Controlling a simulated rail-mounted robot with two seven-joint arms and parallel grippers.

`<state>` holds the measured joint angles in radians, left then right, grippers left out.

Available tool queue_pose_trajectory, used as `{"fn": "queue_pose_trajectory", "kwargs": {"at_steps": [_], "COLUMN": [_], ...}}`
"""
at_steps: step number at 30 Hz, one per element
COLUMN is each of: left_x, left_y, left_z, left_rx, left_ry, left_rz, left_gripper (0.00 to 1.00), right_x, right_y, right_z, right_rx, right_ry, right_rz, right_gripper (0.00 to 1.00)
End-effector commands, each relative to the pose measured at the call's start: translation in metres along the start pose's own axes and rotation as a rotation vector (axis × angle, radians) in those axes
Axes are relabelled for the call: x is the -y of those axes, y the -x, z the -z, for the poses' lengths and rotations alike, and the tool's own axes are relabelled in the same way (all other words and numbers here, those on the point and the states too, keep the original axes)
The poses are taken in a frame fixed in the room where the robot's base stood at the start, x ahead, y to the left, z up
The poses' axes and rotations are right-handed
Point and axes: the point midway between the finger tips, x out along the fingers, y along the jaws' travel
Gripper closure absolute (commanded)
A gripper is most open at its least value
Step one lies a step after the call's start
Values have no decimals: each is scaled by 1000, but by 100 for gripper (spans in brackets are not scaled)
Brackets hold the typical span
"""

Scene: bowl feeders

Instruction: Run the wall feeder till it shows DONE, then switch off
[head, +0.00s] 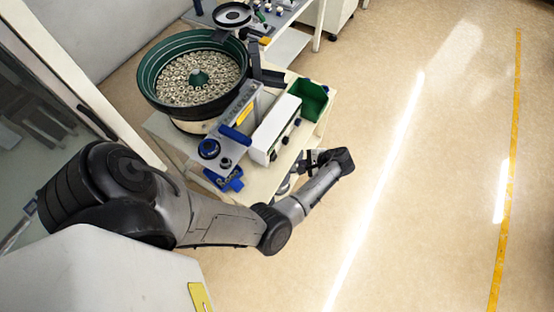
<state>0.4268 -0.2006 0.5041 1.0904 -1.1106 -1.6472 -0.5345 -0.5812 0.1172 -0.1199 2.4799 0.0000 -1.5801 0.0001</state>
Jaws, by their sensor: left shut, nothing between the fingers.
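A bowl feeder with a green bowl (148,84) full of small metal ring-like parts stands on a pale table (160,128). Its grey track (237,104) runs along the table beside a white control box (276,130). The box has dark knobs on its right-hand face; I see no readable display or DONE sign. My left gripper (304,163) is shut and empty, close to the table's right edge near the lower end of the box. My wrist partly hides it, and I cannot tell whether it touches anything. My right gripper is not in view.
A green bin (312,98) sits at the table's right end. Blue fittings (229,180) are at its near edge. A second feeder with a dark bowl (232,14) stands on a table behind. The floor (420,190) to the right is clear, with a yellow line (511,150).

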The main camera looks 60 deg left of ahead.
Motion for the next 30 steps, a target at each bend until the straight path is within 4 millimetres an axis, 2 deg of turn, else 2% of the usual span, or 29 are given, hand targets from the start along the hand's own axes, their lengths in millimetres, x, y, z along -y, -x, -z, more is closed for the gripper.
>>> {"fn": "queue_pose_trajectory", "kwargs": {"at_steps": [6,13,19,30], "left_x": [5,6,6,5], "left_y": [0,0,0,0], "left_z": [2,3,3,3], "left_rx": [-17,-31,-33,-33], "left_ry": [397,681,797,822], "left_rz": [27,27,25,24], "left_gripper": [100,100,100,100], "right_x": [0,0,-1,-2], "right_y": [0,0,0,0], "right_z": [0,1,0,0], "right_rx": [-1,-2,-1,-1], "right_ry": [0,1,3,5], "right_rz": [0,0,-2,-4], "right_gripper": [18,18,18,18]}}
